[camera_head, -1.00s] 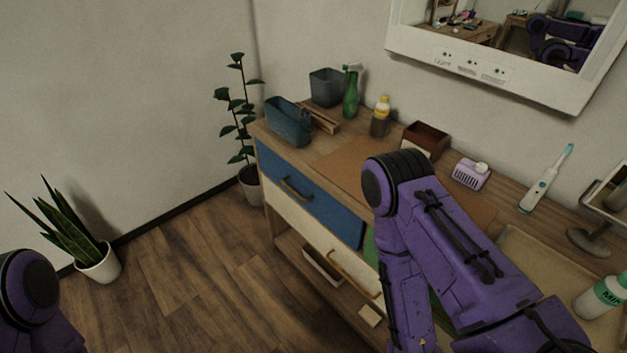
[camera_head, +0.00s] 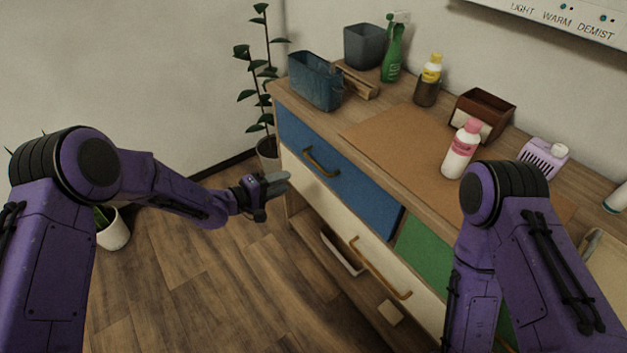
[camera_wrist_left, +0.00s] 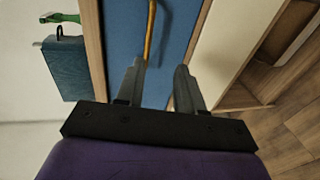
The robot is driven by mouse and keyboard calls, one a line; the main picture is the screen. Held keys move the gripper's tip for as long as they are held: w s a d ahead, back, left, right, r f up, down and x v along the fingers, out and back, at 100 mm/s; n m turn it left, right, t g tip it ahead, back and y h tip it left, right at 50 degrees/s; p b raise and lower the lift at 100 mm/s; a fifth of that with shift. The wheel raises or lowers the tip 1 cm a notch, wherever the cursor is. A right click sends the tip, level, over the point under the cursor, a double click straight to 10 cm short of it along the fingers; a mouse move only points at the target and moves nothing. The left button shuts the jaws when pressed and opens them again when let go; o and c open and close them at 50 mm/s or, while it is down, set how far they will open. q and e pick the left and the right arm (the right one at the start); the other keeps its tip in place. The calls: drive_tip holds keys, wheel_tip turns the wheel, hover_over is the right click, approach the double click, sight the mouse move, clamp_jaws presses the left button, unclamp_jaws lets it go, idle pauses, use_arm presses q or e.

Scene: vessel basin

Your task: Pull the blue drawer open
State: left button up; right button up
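The blue drawer (camera_head: 345,188) is at the upper left of the wooden cabinet, its front flush with the frame, so it looks shut. Its curved brass-coloured handle (camera_head: 320,162) is on the front. My left gripper (camera_head: 287,181) is in front of the drawer, left of the handle and apart from it. In the left wrist view its two grey fingers (camera_wrist_left: 158,75) are spread and empty. The blue drawer front (camera_wrist_left: 172,35) fills the space beyond them, and the handle (camera_wrist_left: 150,30) shows ahead of the fingertips. My right arm is bent at the right; its gripper is not seen.
A cream drawer (camera_head: 335,231) lies below, with its own handle (camera_head: 380,268). A green panel (camera_head: 425,254) is to the right. A blue basket (camera_head: 315,80) and a pink-capped bottle (camera_head: 461,150) stand on top. A plant (camera_head: 267,100) stands left of the cabinet. Floor in front is clear.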

sight(315, 165)
use_arm(q)
drive_tip(key=shift+h, duration=0.3)
drive_tip(key=x, duration=0.3)
drive_tip(key=r+x, duration=0.1)
drive_tip(key=x, duration=0.7)
drive_tip(key=shift+w+d+r, duration=0.15)
drive_tip(key=shift+w+r, duration=0.1)
drive_tip(key=shift+w, duration=0.05)
clamp_jaws()
